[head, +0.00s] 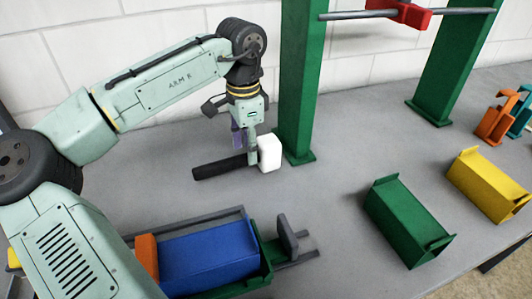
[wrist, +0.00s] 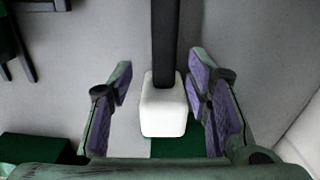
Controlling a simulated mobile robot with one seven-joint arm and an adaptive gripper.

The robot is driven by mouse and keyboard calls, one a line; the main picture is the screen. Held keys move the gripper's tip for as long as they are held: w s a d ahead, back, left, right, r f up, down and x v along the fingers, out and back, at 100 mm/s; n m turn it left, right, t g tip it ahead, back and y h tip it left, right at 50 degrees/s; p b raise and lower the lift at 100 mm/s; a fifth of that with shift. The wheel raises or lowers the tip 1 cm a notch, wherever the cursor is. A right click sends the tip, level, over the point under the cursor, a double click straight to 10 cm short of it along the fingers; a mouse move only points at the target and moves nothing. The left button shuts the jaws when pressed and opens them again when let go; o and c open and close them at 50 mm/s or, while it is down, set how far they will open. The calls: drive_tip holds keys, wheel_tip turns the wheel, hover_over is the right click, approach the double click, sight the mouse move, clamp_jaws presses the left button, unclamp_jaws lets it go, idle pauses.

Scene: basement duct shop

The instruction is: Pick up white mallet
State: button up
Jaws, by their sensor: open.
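The white mallet lies on the grey bench, with a white block head (head: 270,153) and a black handle (head: 219,167) that points left in the head view. My gripper (head: 246,150) is above the mallet, beside its head. In the wrist view the white head (wrist: 164,108) is between the two purple-padded fingers of my gripper (wrist: 163,100), with a gap on both sides. The black handle (wrist: 165,40) runs away toward the top of that view. My gripper is open and holds nothing.
A green post (head: 301,80) stands right behind the mallet head. A blue duct piece (head: 209,256) lies in a rail fixture in front. A green duct piece (head: 405,222), a yellow one (head: 487,184) and orange clamps (head: 492,124) are to the right. The bench middle is clear.

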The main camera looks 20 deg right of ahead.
sight(246, 155)
drive_tip(key=f, duration=0.1)
drive_tip(key=f+b, duration=0.1)
drive_tip(key=f, duration=0.1)
drive_tip(key=f+b, duration=0.1)
drive_tip(key=shift+w+a+f, duration=0.1)
drive_tip(key=shift+w+f, duration=0.15)
drive_tip(key=shift+r, duration=0.1)
drive_tip(key=shift+c, duration=0.4)
clamp_jaws()
